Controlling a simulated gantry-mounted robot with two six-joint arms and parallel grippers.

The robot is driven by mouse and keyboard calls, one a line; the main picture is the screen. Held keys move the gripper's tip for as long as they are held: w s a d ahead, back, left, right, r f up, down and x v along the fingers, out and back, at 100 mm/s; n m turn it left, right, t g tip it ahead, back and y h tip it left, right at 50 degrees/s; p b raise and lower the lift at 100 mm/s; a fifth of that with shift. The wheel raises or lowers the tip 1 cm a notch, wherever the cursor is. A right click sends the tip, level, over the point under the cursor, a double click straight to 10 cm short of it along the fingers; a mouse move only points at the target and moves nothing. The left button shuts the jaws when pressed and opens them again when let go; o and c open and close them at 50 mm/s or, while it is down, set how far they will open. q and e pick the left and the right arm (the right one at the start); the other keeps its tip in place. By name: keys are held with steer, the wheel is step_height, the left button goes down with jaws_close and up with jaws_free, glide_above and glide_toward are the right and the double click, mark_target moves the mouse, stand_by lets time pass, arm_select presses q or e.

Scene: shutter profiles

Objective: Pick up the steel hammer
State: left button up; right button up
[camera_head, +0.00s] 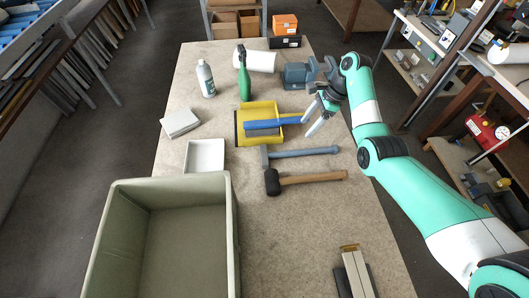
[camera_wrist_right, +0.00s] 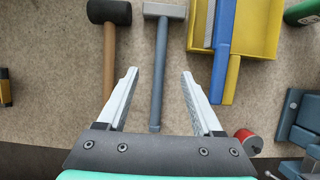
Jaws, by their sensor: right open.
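The steel hammer (camera_head: 300,153) lies on the workbench with its grey head to the left and its blue-grey handle to the right. In the right wrist view the hammer (camera_wrist_right: 159,70) lies with its head at the top and its handle running down between my fingers. My right gripper (camera_head: 314,121) is open and empty, above the bench near the handle side of the hammer. In the right wrist view its two fingertips (camera_wrist_right: 160,76) are on either side of the handle in the picture; the height gap is hard to judge. My left gripper is not in view.
A wooden-handled mallet (camera_head: 310,178) lies beside the hammer. A yellow dustpan (camera_head: 262,109) with a blue-handled brush (camera_head: 270,123) lies behind it. A large bin (camera_head: 232,225), white tray (camera_head: 205,155) and vise (camera_head: 297,75) stand nearby. A red cylinder (camera_wrist_right: 247,138) is near my right gripper.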

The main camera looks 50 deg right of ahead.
steer(key=b, duration=0.3)
glide_toward(292, 151)
steer(key=a+f, duration=0.1)
steer(key=w+a+f+b, duration=0.1)
steer(key=f, duration=0.1)
steer(key=b+x, duration=0.1)
steer(key=x, duration=0.1)
steer(key=d+b+x, duration=0.1)
steer(key=b+x, duration=0.1)
steer(key=shift+a+f, duration=0.1)
steer(key=shift+f, duration=0.4)
steer(key=shift+a+f, duration=0.1)
steer(key=shift+f, duration=0.15)
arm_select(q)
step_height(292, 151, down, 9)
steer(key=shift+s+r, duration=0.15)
arm_select(e)
steer(key=shift+w, duration=0.1)
steer(key=shift+c, duration=0.3)
jaws_close()
steer(key=shift+r, duration=0.1)
